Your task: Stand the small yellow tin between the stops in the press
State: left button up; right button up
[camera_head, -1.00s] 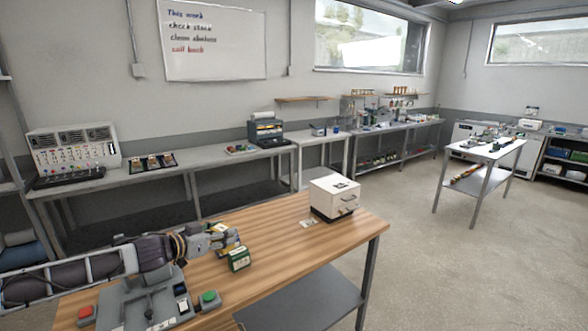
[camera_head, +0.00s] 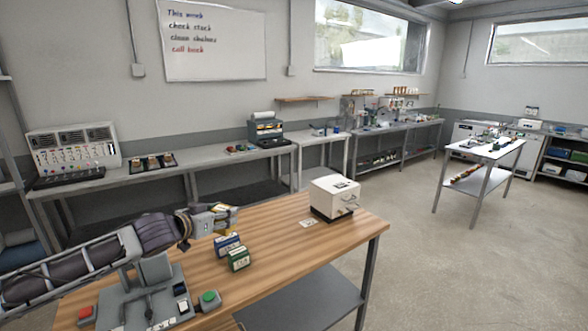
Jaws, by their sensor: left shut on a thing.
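My left gripper (camera_head: 214,220) reaches in from the left above the wooden table. It is shut on the small yellow tin (camera_head: 222,208), of which only a little shows at the fingertips. The tin is held up off the table, behind and above a blue tin and a green tin. The press (camera_head: 140,302), a grey plate with a lever and an upright, stands at the near left of the table. My left arm partly covers the press, and I cannot make out its stops. My right gripper is not in view.
A blue tin (camera_head: 227,244) and a green tin (camera_head: 238,259) stand close together right of the press. A red button (camera_head: 86,313) and a green button (camera_head: 209,298) flank the press. A white drawer box (camera_head: 334,198) stands at the table's far right. The table between is mostly clear.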

aim_at(225, 230)
pick_arm(q)
jog(key=shift+s+d+r+n+y, duration=0.25)
jog(key=shift+r+y, duration=0.05)
jog(key=shift+r, duration=0.15)
jog(key=shift+s+d+r+n+y, duration=0.2)
jog(key=shift+s+r+n+y, duration=0.1)
jog(key=shift+r, duration=0.15)
jog(key=shift+s+d+r+n+t+y, duration=0.1)
jog(key=shift+s+n+t+y, duration=0.2)
jog(key=shift+s+y, duration=0.1)
jog(key=shift+s+d+f+n, duration=0.1)
jog(key=shift+s+f+n, duration=0.15)
jog(key=shift+s, duration=0.25)
jog(key=shift+n+y, duration=0.4)
jog(key=shift+y, duration=0.5)
jog(key=s+f, duration=0.1)
jog(key=f, duration=0.1)
jog(key=s+f, duration=0.1)
jog(key=f, duration=0.1)
jog(key=shift+s, duration=0.4)
jog(key=s+a+f+n+y, duration=0.1)
jog(key=s+f, duration=0.6)
jog(key=f, duration=0.6)
jog(key=s+a+f+y, duration=0.1)
jog(key=s+f, duration=0.6)
jog(key=f, duration=0.5)
jog(key=shift+s+f+n+t, duration=0.15)
jog(key=shift+f+n+t, duration=0.15)
jog(key=shift+f+n, duration=0.1)
